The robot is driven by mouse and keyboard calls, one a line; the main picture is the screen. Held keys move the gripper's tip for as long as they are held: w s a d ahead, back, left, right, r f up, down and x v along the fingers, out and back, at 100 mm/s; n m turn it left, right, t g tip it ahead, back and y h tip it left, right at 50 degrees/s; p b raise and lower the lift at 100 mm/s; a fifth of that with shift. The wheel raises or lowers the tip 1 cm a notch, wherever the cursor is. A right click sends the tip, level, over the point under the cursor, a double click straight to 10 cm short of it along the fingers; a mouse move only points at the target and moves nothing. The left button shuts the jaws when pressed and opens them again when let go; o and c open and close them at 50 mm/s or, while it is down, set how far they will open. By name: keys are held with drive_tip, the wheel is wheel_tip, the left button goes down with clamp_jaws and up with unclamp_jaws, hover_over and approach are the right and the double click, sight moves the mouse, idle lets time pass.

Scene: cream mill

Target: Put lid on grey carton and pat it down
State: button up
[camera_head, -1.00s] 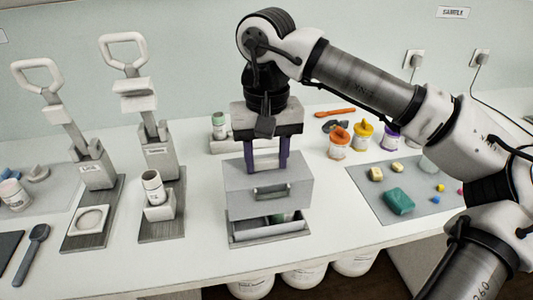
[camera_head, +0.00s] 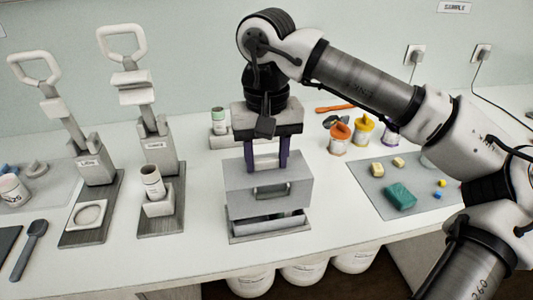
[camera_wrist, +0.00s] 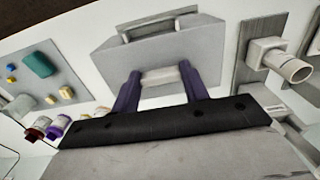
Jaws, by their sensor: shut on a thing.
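The grey lid (camera_head: 268,199) is a box-shaped cover with a handle on top and a slot in its front. My gripper (camera_head: 268,165) is shut on the lid's top handle and holds it level. In the wrist view my gripper (camera_wrist: 160,85) has its purple fingers at both ends of the pale handle, with the lid (camera_wrist: 200,45) beyond. The grey carton (camera_head: 268,232) is directly under the lid on the table. A narrow dark gap shows between lid and carton at the front. The carton's contents are mostly hidden.
A grey mat (camera_head: 375,180) at right holds a teal block (camera_head: 399,196) and small pieces. Orange and yellow pots (camera_head: 340,136) stand behind it. Table is clear just beside the carton.

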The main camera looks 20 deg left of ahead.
drive_tip(key=shift+f+b, duration=0.7)
drive_tip(key=shift+f, duration=0.4)
drive_tip(key=shift+f+b, duration=0.7)
drive_tip(key=shift+f, duration=0.2)
idle(0.8)
drive_tip(key=o, duration=2)
drive_tip(key=shift+c, duration=0.2)
drive_tip(key=shift+r, duration=0.1)
drive_tip(key=shift+r+p, duration=2.6)
drive_tip(key=shift+r, duration=0.85)
